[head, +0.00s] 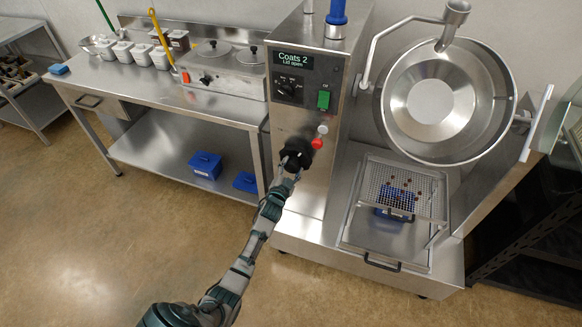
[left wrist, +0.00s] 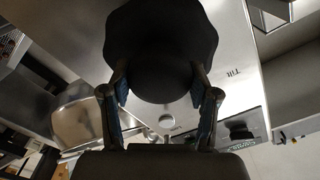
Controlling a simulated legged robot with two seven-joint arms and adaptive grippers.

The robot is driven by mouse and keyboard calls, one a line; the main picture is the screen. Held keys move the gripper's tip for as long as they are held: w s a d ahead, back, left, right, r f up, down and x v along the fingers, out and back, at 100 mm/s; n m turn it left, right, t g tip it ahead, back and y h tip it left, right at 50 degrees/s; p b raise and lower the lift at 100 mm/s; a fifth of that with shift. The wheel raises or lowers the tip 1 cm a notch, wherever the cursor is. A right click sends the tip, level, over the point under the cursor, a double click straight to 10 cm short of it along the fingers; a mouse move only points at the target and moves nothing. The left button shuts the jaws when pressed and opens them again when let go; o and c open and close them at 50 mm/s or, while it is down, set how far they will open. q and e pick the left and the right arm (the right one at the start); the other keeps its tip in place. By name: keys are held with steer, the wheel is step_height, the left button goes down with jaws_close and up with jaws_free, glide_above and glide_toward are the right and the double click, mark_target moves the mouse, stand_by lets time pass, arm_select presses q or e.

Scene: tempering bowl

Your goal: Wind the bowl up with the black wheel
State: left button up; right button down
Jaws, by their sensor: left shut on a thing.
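The black wheel (head: 296,152) is on the front of the steel machine column. In the left wrist view the wheel (left wrist: 162,40) fills the upper middle, with the word "Tilt" on the panel beside it. My left gripper (head: 292,166) is at the wheel, and its two fingers (left wrist: 160,92) are shut on the wheel's hub from both sides. The steel bowl (head: 450,100) stands to the right of the column, tipped so its open mouth faces my camera. My right gripper is in neither view.
A red knob (head: 317,143) sits just right of the wheel, with a green switch (head: 323,99) above it. A perforated tray (head: 400,190) with several brown pieces lies below the bowl. A steel bench (head: 150,85) stands at left. The floor in front is clear.

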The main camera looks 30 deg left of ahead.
arm_select(q)
steer(key=n, duration=0.1)
steer(key=n+p, duration=0.1)
steer(key=n, duration=0.1)
steer(key=shift+s+a+f, duration=0.1)
steer(key=shift+s+f, duration=0.05)
steer(key=shift+f, duration=0.2)
steer(key=shift+f+n+p, duration=0.2)
steer(key=shift+n+p, duration=0.3)
steer(key=shift+n, duration=0.7)
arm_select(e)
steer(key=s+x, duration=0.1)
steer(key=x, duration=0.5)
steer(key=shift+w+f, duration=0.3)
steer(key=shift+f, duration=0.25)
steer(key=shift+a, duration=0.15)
arm_select(q)
steer(key=o, duration=1)
steer(key=shift+o, duration=0.8)
steer(key=shift+r, duration=0.1)
steer(key=shift+r, duration=0.15)
